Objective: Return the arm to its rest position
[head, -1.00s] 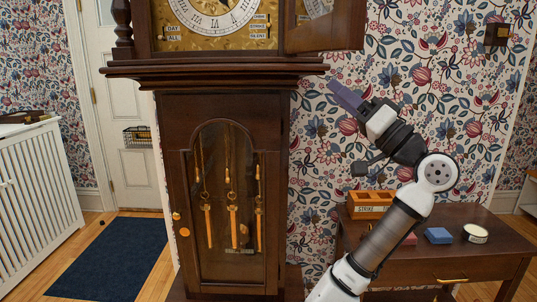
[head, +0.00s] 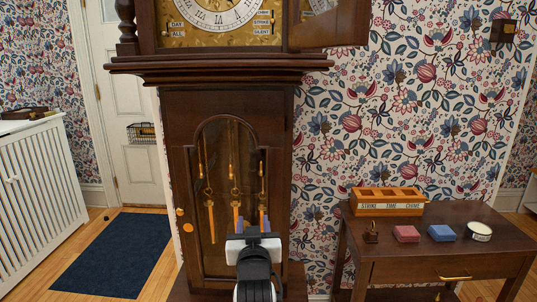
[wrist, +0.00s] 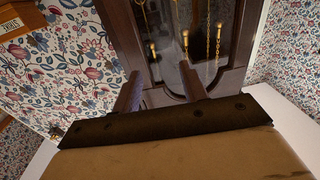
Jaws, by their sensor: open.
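My gripper (head: 252,222) is low in front of the glazed door of the tall clock (head: 225,75) in the head view, fingers pointing up and away. Its two fingers stand apart with nothing between them; it is open and empty. In the wrist view the open fingers (wrist: 163,84) point toward the clock case (wrist: 165,50), with the hanging weights (wrist: 185,39) beyond them. Whether the fingers touch the door cannot be told. The arm below the wrist is mostly out of the head view.
The side table (head: 445,268) at right holds a labelled three-slot rack (head: 390,208), a small brown item (head: 371,232), a red block (head: 406,233), a blue block (head: 441,233) and a round tin (head: 478,231). A blue mat (head: 112,255) and white radiator cover (head: 38,205) lie left.

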